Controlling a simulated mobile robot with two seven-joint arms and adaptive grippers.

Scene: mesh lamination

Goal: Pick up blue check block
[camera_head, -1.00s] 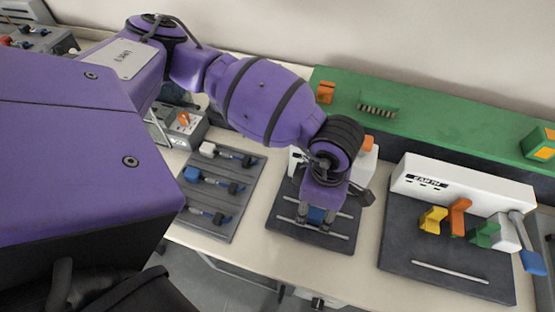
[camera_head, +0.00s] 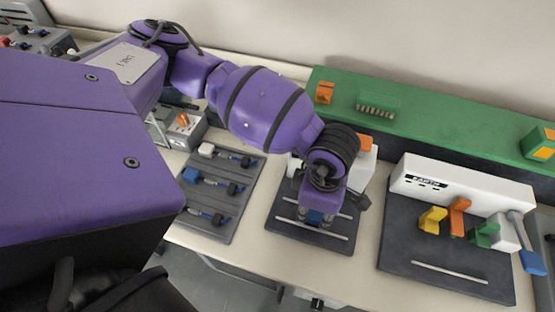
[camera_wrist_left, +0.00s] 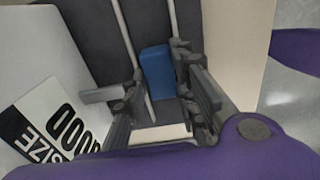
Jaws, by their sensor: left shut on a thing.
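The blue check block (camera_head: 314,217) is at the dark panel (camera_head: 288,232) with two pale rails, in the middle of the bench. My left gripper (camera_head: 315,220) reaches down over it and is shut on it. In the left wrist view the blue block (camera_wrist_left: 157,70) shows between the fingers of the left gripper (camera_wrist_left: 162,82), near the pale rails. Whether its underside still touches the panel cannot be told. My right gripper is not in view.
A white unit marked EARTH (camera_head: 460,187), with yellow, orange and green levers, stands to the right. A panel with several cable connectors (camera_head: 222,222) lies to the left. A long green rail (camera_head: 430,118) runs along the back. A white labelled box (camera_wrist_left: 40,125) is close beside the gripper.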

